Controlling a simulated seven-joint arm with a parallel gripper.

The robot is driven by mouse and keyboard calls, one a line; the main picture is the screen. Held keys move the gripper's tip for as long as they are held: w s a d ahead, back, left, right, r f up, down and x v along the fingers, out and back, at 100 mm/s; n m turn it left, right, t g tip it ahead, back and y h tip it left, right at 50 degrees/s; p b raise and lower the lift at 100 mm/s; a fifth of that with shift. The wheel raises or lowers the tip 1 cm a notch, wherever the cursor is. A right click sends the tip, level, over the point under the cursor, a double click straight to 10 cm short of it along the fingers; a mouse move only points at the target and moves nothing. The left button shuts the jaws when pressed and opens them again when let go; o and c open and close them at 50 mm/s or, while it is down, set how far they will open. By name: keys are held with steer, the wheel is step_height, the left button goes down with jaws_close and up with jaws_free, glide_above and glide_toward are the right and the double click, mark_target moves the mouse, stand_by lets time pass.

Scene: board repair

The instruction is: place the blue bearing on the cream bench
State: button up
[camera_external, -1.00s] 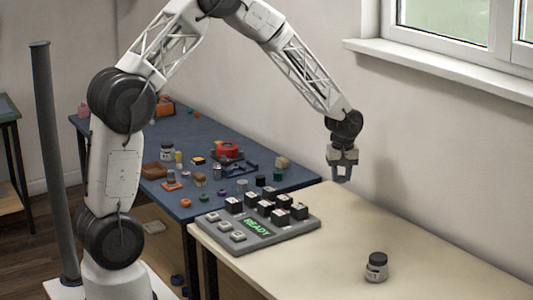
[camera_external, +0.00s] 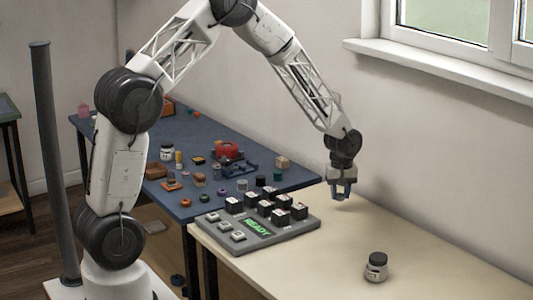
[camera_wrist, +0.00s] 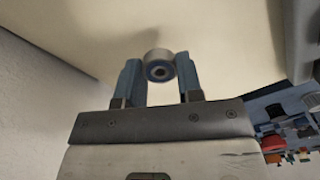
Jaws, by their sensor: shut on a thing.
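The blue bearing (camera_wrist: 158,70) is a short ring with a pale outer side, a blue inner face and a dark centre hole. In the wrist view it sits between the two fingertips of my gripper (camera_wrist: 160,76), which are shut on it. In the external view my gripper (camera_external: 342,194) points down above the far end of the cream bench (camera_external: 330,262), beyond the grey board; the bearing is too small to make out there. The bearing appears to be held above the bench surface, though the exact gap is hard to tell.
A grey board (camera_external: 258,228) with black and white blocks and a green READY display lies at the bench's left end. The blue bench (camera_external: 200,207) behind holds many small parts. The cream bench's right side is clear.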

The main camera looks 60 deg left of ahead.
mark_target(339, 210)
steer(key=shift+f, duration=1.85)
steer(key=shift+f, duration=0.15)
steer(key=o, duration=0.9)
step_height(339, 210, up, 12)
steer(key=shift+r, duration=0.15)
steer(key=shift+r, duration=0.1)
